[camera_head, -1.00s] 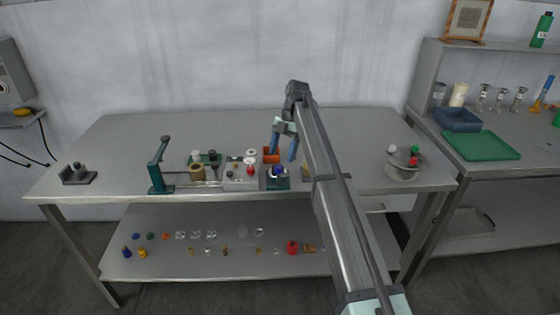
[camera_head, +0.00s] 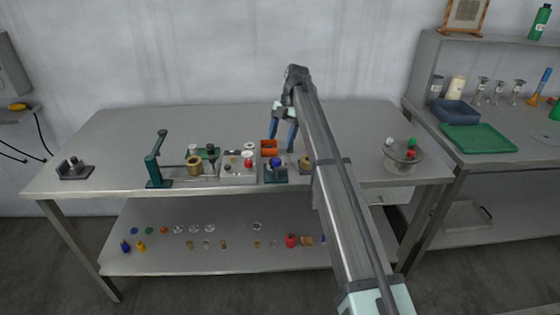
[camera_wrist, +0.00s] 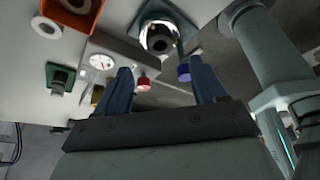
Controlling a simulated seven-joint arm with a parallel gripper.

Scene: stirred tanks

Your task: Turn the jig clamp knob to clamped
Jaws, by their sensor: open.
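A blue-topped knob (camera_head: 276,162) stands on a small dark green base (camera_head: 275,177) near the front edge of the bench. It looks like the jig clamp knob, but I cannot tell for sure or read its setting. In the wrist view a blue knob (camera_wrist: 184,73) shows near the right finger, and a red knob (camera_wrist: 143,84) sits between the fingers in the picture. My gripper (camera_head: 282,146) is open and empty, pointing down above and behind the blue knob, apparently apart from it. In the wrist view its fingers (camera_wrist: 161,75) are spread.
A grey panel with a red knob (camera_head: 248,163) stands left of the blue knob, an orange box (camera_head: 269,147) behind it. A green press (camera_head: 157,165) is further left. A brass part (camera_head: 305,162) is close by the arm. A bowl (camera_head: 402,157) stands right.

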